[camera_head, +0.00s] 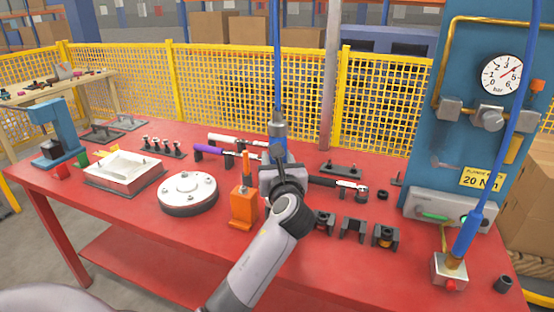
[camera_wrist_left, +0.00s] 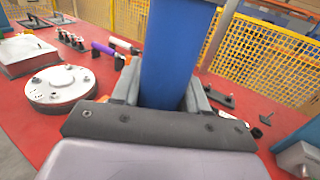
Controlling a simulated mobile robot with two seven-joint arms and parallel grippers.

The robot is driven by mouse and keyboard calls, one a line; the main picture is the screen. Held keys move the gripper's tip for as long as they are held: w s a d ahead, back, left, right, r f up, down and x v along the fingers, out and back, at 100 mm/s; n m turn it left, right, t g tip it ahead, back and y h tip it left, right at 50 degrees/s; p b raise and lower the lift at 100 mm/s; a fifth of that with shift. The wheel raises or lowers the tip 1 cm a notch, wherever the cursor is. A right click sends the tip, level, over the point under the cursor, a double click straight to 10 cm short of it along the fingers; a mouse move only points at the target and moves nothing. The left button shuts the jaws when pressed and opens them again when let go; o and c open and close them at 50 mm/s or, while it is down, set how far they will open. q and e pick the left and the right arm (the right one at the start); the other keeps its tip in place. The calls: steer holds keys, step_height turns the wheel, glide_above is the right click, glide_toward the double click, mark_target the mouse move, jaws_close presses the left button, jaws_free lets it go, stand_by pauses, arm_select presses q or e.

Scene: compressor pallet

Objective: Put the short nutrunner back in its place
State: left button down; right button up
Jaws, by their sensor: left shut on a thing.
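The nutrunner (camera_head: 278,130) is an upright tool with a blue body and grey upper part, hanging in line with a blue hose that runs up out of view. My left gripper (camera_head: 281,168) is shut around its blue body, over the middle of the red table. In the left wrist view the blue body (camera_wrist_left: 175,55) stands between the two dark fingers. The tool's lower end is hidden behind my gripper and wrist. My right gripper is not in view.
On the red table (camera_head: 130,212) are a white square housing (camera_head: 124,172), a round white cover (camera_head: 188,191), purple-handled (camera_head: 209,150) and black-handled (camera_head: 335,183) wrenches, and black holders (camera_head: 353,229). A blue panel with a gauge (camera_head: 501,74) and a hose-fed grey block (camera_head: 450,270) stand at right.

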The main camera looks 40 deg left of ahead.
arm_select(q)
steer(key=shift+f+b, duration=0.5)
steer(key=shift+f, duration=0.45)
stand_by(0.3)
steer(key=shift+c, duration=2.4)
jaws_free()
steer(key=shift+f, duration=0.3)
steer(key=v, duration=0.7)
steer(key=shift+r, duration=0.2)
steer(key=shift+s, duration=0.1)
